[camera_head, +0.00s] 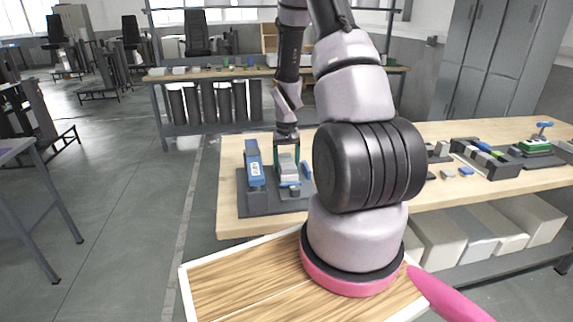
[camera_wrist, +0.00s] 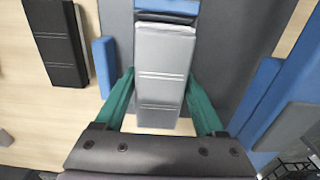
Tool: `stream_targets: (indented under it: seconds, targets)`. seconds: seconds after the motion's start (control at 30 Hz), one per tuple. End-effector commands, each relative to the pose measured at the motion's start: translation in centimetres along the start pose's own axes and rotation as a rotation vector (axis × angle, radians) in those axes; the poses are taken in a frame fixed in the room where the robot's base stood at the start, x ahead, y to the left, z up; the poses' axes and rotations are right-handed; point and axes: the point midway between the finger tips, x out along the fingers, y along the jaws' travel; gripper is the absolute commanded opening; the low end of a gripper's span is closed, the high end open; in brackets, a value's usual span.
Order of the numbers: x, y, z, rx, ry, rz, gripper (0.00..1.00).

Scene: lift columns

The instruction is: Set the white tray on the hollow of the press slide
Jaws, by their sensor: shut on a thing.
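The white tray (camera_wrist: 163,65), pale grey with thin ribs across it, lies between the teal fingers of my gripper (camera_wrist: 163,100). The fingers are shut on its long sides. In the head view the tray (camera_head: 287,165) is small, below my gripper (camera_head: 287,148) and over a dark base plate (camera_head: 262,205). A blue piece (camera_wrist: 167,8) shows at the tray's far end in the wrist view; it may be part of the press slide. The slide's hollow is not visible, and I cannot tell whether the tray touches anything beneath it.
A tall blue-topped fixture (camera_head: 254,165) stands on the plate left of the tray. A blue strip (camera_wrist: 104,65) and black block (camera_wrist: 55,42) lie on the other side. More fixtures (camera_head: 485,158) stand at the bench's right. My arm hides the bench's middle.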

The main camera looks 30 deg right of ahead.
Motion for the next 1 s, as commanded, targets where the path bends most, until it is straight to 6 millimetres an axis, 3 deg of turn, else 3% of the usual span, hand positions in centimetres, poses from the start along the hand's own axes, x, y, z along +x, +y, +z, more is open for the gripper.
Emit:
stream_targets:
  seconds: [0.9, 0.93, 1.0]
  targets:
    - [0.55, 0.01, 0.01, 0.0, 0.0, 0.0, 0.15]
    - [0.55, 0.01, 0.01, 0.0, 0.0, 0.0, 0.75]
    - [0.56, 0.01, 0.01, 0.0, 0.0, 0.0, 1.0]
